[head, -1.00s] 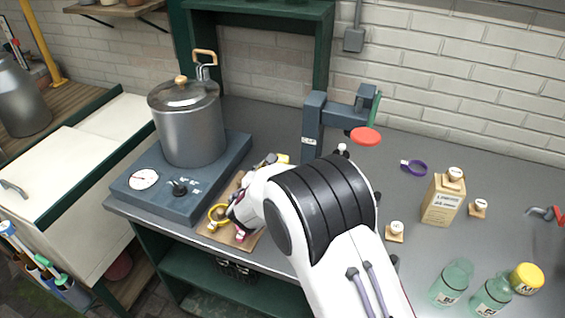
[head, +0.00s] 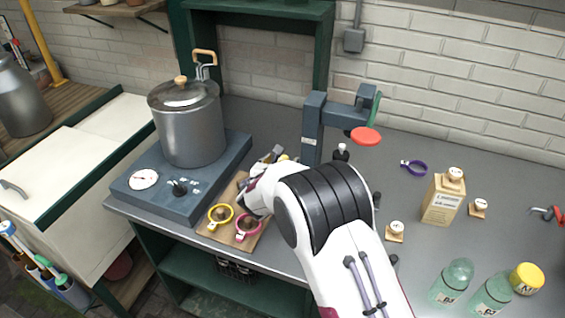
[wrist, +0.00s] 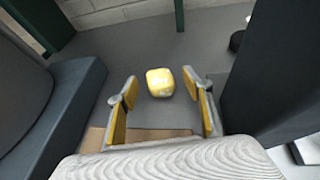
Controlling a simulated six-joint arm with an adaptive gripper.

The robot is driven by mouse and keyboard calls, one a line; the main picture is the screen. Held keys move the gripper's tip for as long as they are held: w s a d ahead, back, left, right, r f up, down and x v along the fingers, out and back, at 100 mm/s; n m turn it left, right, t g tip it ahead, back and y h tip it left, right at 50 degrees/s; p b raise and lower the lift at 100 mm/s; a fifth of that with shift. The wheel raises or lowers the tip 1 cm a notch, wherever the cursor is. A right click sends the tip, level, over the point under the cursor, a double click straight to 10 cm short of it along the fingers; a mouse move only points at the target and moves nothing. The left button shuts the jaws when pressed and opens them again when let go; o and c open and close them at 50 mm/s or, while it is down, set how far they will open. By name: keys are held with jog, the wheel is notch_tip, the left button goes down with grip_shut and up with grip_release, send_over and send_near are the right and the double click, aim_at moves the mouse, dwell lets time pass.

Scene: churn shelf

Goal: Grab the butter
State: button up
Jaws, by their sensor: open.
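The butter (wrist: 160,82) is a small pale yellow block with rounded corners on the grey counter. In the wrist view it lies just beyond my fingertips, roughly midway between them. My gripper (wrist: 162,93) is open and empty, its yellow-padded fingers either side of the line to the butter. In the head view only a sliver of yellow (head: 284,157) shows above my wrist; my arm hides most of that spot. My gripper (head: 270,157) there points away toward the back of the counter, partly hidden by my wrist.
A dark hotplate (head: 150,192) with a lidded metal pot (head: 190,130) stands left of my gripper. A dark post stand (head: 313,130) with a red disc stands close on the right. A wooden board (head: 243,190) with yellow and pink ringed items lies below my wrist.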

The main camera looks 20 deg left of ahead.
dwell(0.4)
jog(key=c, duration=1.2)
jog(key=shift+r, duration=0.15)
notch_tip(320, 180, up, 10)
